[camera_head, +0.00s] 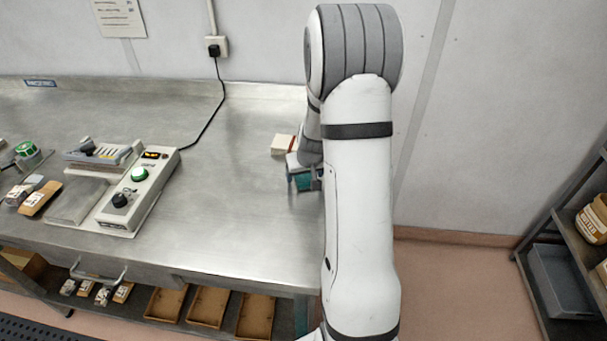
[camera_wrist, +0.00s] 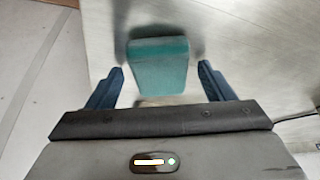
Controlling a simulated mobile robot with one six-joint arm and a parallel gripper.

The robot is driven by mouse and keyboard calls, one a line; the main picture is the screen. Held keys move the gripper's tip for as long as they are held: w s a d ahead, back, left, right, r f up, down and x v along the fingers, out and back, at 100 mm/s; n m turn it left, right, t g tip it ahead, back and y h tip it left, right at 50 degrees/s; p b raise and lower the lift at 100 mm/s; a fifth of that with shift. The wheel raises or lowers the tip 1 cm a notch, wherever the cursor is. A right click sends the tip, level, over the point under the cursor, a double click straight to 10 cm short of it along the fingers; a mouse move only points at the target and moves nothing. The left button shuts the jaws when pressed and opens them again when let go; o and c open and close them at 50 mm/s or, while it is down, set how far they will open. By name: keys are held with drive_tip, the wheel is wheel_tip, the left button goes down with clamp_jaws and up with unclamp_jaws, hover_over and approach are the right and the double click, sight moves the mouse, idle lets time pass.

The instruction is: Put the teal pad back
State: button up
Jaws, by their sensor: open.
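The teal pad (camera_wrist: 158,66) is a small block with a slightly lighter, tapered front face. In the wrist view it lies between and just ahead of the two dark blue fingers of my gripper (camera_wrist: 161,88). The fingers are spread, with a gap to the pad on each side. In the head view my gripper (camera_head: 304,180) is low over the right end of the steel bench (camera_head: 240,190), and a bit of the teal pad (camera_head: 303,181) shows there. My arm hides much of this spot. Whether the pad touches the bench is hard to tell.
A pale block with a red edge (camera_head: 283,146) sits just behind my gripper. A sealing machine (camera_head: 138,192) with a green button stands left on the bench. Wooden trays (camera_head: 208,306) lie on the shelf below. A rack (camera_head: 555,250) stands right. The mid-bench is clear.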

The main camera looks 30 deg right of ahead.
drive_tip(key=d+v, duration=0.1)
drive_tip(key=v, duration=1)
drive_tip(key=s+a+r+n, duration=0.1)
drive_tip(key=s+a+r, duration=0.3)
drive_tip(key=s+a, duration=0.4)
drive_tip(key=s+a+r+n+g, duration=0.1)
drive_tip(key=s+a+r, duration=0.3)
drive_tip(key=s+a, duration=0.4)
drive_tip(key=s+b, duration=0.1)
drive_tip(key=s, duration=0.4)
drive_tip(key=shift+s+a+r+y, duration=0.25)
drive_tip(key=shift+a+y, duration=0.15)
